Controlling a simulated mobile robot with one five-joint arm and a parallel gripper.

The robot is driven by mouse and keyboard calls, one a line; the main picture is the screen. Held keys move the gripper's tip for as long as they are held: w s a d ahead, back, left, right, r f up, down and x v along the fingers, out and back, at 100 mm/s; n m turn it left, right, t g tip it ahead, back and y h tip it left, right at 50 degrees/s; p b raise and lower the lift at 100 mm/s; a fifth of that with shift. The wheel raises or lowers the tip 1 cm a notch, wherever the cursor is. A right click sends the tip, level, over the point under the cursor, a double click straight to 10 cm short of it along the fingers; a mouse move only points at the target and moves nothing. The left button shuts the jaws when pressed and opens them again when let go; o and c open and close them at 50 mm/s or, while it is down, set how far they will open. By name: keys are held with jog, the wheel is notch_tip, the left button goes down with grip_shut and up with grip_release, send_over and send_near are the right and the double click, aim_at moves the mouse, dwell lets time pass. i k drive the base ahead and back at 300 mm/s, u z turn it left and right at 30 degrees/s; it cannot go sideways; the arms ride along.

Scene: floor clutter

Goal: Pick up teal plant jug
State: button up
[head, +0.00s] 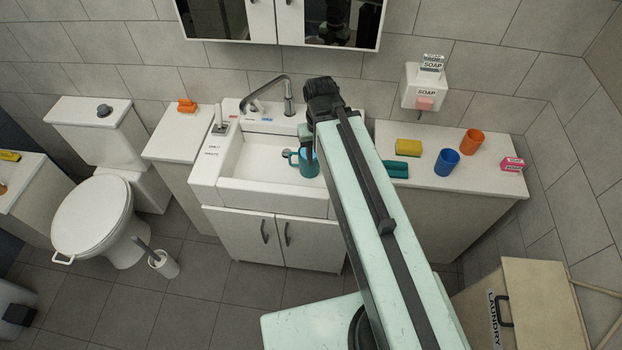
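A teal jug (309,169) with a handle on its left side stands in the white sink basin (258,160), towards its right side. My arm reaches from the lower right to the sink. The dark end of my arm is above the basin's right side, and my gripper (308,148) points down at the jug's upper part, overlapping it in the view. The fingertips are small and partly merged with the jug's dark top, so I cannot tell whether they are open, or touch it.
The tap (288,97) rises behind the basin. On the right counter are a yellow sponge (408,147), a teal item (396,169) partly behind my arm, a blue cup (447,162), an orange cup (471,141) and a pink box (512,164). A laundry box (540,305) stands lower right.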

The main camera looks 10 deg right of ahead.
aim_at(308, 172)
jog(key=k, duration=0.95)
jog(key=u, duration=0.5)
jog(key=i, duration=1.05)
jog(key=u, duration=1.1)
jog(key=i, duration=1.3)
jog(key=z, duration=0.1)
